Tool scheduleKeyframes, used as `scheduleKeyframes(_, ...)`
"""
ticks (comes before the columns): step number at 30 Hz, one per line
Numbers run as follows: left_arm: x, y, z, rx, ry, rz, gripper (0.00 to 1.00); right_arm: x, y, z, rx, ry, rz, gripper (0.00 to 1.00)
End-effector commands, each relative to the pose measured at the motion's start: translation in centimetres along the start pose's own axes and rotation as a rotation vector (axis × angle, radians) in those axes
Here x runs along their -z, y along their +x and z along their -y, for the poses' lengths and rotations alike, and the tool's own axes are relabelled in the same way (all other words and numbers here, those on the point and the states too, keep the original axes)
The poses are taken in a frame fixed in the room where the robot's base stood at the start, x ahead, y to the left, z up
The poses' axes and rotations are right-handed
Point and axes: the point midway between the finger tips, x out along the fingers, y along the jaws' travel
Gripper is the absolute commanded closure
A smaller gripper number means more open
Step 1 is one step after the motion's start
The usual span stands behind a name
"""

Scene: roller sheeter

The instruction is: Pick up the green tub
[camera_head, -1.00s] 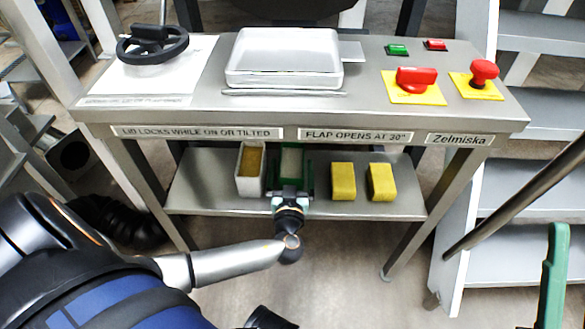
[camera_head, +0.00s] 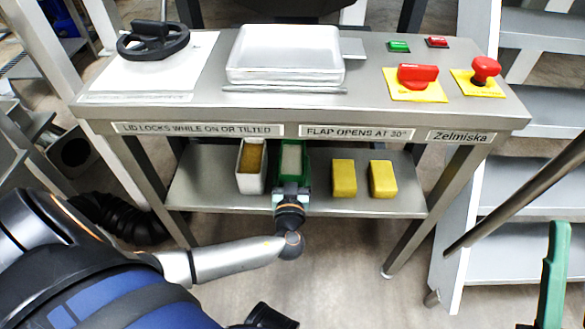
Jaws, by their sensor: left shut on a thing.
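The green tub (camera_head: 305,170) is on or just above the lower shelf of the steel table, with pale contents showing inside. My left gripper (camera_head: 291,188) reaches in from the front and is shut on the tub's near side. My wrist hides much of the tub's front, so I cannot tell whether its base touches the shelf. My right gripper does not show.
A white tub (camera_head: 251,168) with brown contents stands close on the left. Two yellow blocks (camera_head: 344,178) (camera_head: 382,179) stand to the right on the lower shelf (camera_head: 410,207). The tabletop (camera_head: 200,110) overhangs above, holding a white tray (camera_head: 285,62) and a red knob (camera_head: 416,76).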

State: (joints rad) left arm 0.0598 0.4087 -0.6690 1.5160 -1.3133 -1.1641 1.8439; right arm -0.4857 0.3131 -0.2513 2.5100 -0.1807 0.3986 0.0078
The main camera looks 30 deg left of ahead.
Motion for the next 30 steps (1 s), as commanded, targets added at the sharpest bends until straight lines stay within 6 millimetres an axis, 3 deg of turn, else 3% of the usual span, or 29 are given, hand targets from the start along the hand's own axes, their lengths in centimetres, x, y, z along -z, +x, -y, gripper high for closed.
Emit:
scheduleKeyframes(10,0.9,0.0,0.0,0.0,-0.004,-0.004,1.0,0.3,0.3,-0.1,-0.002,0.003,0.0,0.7)
scheduleKeyframes(16,3.7,0.0,-0.1,0.0,-0.006,-0.004,1.0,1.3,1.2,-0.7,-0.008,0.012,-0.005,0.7)
scheduleKeyframes(25,10.1,-5.0,2.4,-0.001,-0.004,0.0,1.0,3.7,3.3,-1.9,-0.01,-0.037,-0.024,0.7)
scheduleKeyframes(30,11.3,-8.5,4.1,0.0,-0.002,0.001,1.0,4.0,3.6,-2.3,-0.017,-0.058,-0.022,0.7)
